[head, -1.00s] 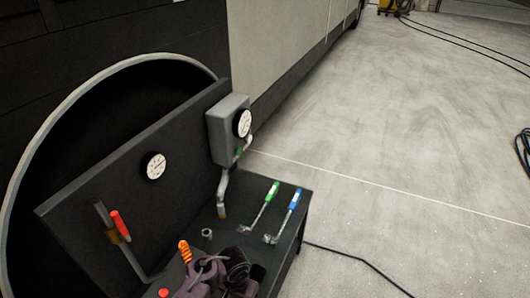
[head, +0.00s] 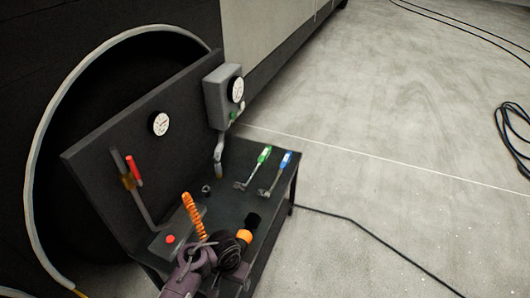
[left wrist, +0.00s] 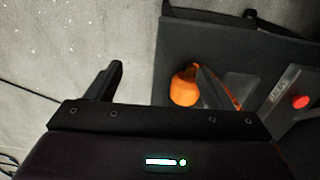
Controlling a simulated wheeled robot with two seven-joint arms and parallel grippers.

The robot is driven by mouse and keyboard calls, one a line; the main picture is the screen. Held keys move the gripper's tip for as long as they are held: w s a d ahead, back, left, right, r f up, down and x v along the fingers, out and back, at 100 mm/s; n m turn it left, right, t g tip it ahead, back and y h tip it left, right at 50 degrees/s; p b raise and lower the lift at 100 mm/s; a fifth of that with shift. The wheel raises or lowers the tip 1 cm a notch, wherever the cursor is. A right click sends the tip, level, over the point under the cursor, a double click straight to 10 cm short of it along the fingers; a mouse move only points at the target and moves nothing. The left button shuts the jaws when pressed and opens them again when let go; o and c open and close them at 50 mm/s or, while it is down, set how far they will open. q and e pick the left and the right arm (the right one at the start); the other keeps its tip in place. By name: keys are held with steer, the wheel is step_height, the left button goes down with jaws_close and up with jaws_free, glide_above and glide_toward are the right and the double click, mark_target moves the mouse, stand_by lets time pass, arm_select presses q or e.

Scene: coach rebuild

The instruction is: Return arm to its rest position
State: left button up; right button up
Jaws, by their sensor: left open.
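My left arm (head: 187,272), purple and black, comes in at the bottom of the head view, over the front of the black bench. My left gripper (head: 230,255) is dark there and its fingers are hard to make out. In the left wrist view my left gripper (left wrist: 160,88) has its two black fingers wide apart with nothing held between them. An orange part (left wrist: 184,86) shows beside the right-hand finger, which partly covers it. The orange part also shows in the head view (head: 244,236). My right gripper is not in view.
The black bench (head: 276,206) has an upright back panel (head: 100,170) with a gauge (head: 159,123). An orange coil (head: 194,215) and red button (head: 170,239) are near my arm. Open floor with cables lies right.

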arm_select(q)
steer(key=s+a+r+n+t, duration=0.1)
steer(key=s+a+r+t, duration=0.1)
steer(key=s+a+r, duration=0.55)
steer(key=s+a+r+n+t, duration=0.15)
steer(key=s+r, duration=0.35)
steer(key=r, duration=0.6)
steer(key=s+f+x, duration=0.1)
steer(key=s+x, duration=0.2)
steer(key=x, duration=1.2)
steer(key=s+f, duration=0.4)
steer(key=f, duration=0.4)
steer(key=s+a+f+g+p, duration=0.1)
steer(key=s+f, duration=0.3)
steer(key=f, duration=0.4)
steer(key=s+a+f+g, duration=0.1)
steer(key=s+f, duration=0.3)
steer(key=f, duration=0.4)
steer(key=shift+f+m+p, duration=0.2)
steer(key=shift+m+p, duration=0.1)
steer(key=shift+m, duration=0.05)
steer(key=s+a+f, duration=0.2)
steer(key=s+f, duration=0.4)
steer(key=s, duration=0.5)
steer(key=shift+a+g, duration=0.15)
steer(key=shift+g, duration=0.2)
steer(key=shift+s+f, duration=0.1)
